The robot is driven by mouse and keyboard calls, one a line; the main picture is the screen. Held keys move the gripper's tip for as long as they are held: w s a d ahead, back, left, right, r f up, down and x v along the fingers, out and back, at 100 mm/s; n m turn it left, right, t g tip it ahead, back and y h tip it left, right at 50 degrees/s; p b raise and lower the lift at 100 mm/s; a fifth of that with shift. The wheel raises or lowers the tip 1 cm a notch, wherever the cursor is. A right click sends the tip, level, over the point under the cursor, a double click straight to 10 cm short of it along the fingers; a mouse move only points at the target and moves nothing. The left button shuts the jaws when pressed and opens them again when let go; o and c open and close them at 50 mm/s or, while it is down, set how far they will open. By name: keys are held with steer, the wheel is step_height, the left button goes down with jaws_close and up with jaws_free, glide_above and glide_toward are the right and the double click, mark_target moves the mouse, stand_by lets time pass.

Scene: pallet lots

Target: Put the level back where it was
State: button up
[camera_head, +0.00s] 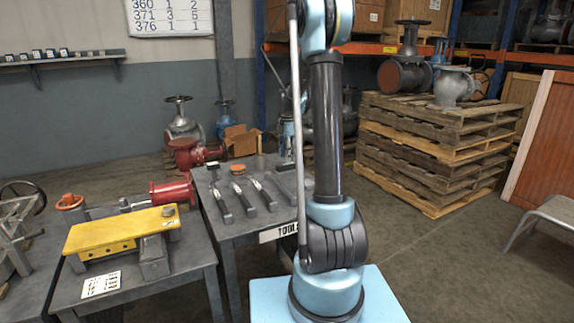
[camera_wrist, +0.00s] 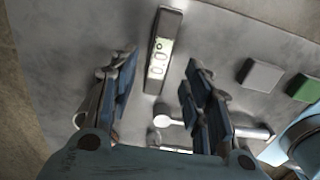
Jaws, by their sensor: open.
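In the wrist view, the level (camera_wrist: 172,22) is a dark bar with a pale lit display that reads 0.0. It lies on a grey surface (camera_wrist: 75,60). My gripper (camera_wrist: 160,75) is open, with one finger on each side of the level's near part. Gaps show between the level and the fingers, so it is not gripped. In the head view I cannot make out the gripper clearly, and I cannot pick out the level for certain.
In the wrist view, a grey block (camera_wrist: 260,75), a green block (camera_wrist: 304,88) and a metal rod-like tool (camera_wrist: 235,131) lie right of the level. In the head view, the tool table (camera_head: 245,228) holds several tools. Left of it, a yellow plate (camera_head: 120,230) lies on another table.

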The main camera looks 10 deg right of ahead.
mark_target(288, 164)
step_height(288, 164, up, 5)
steer(key=s+r+m+t, duration=0.15)
steer(key=s+m, duration=0.35)
steer(key=s, duration=0.7)
steer(key=s+r+m, duration=0.3)
steer(key=s+m, duration=0.3)
steer(key=s, duration=0.7)
steer(key=s+f+m, duration=0.5)
steer(key=s+f, duration=0.1)
steer(key=s, duration=0.3)
steer(key=s+f+m, duration=0.5)
steer(key=s+f, duration=0.1)
steer(key=s, duration=0.4)
steer(key=shift+f+t, duration=0.2)
steer(key=shift+t, duration=0.15)
steer(key=shift+d, duration=0.15)
